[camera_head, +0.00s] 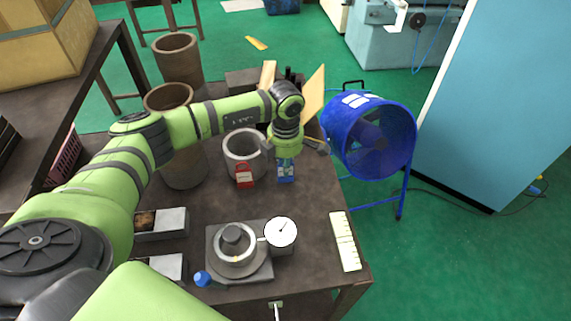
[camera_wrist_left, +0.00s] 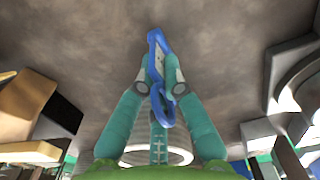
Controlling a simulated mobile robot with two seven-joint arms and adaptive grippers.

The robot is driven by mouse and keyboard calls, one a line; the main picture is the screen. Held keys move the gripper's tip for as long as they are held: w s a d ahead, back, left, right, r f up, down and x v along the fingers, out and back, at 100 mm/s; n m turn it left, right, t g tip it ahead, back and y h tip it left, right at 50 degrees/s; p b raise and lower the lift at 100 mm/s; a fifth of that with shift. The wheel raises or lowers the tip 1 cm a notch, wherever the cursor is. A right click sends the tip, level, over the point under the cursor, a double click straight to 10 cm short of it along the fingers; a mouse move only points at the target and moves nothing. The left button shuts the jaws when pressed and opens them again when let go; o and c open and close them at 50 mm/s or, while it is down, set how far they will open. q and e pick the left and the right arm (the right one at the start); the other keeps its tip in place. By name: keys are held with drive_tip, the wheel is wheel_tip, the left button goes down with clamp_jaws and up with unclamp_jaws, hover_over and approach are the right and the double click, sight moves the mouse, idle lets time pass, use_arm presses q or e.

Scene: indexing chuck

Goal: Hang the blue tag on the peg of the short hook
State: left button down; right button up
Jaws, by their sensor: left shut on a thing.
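My left gripper (camera_head: 286,158) points down over the far right part of the dark table. It is shut on the blue tag (camera_head: 286,174), which hangs below the fingers. In the left wrist view, the blue tag (camera_wrist_left: 157,50) is pinched between the teal fingertips (camera_wrist_left: 158,75) and extends past them. A small pale fitting (camera_head: 276,304) shows at the table's near edge; I cannot tell whether it is the short hook. No hook peg is clear in either view. My right gripper is out of view.
A red tag (camera_head: 244,175) is by a grey ring-shaped pot (camera_head: 239,146), left of the gripper. A chuck (camera_head: 235,246) with a dial gauge (camera_head: 281,232) stands nearer. A pale ruled strip (camera_head: 345,241) lies at the right edge. A blue fan (camera_head: 360,140) stands beyond the table.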

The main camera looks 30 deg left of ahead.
use_arm(q)
drive_tip(key=shift+f, duration=0.25)
drive_tip(key=c, duration=1.4)
unclamp_jaws()
drive_tip(key=shift+r, duration=0.1)
drive_tip(key=shift+o, duration=0.2)
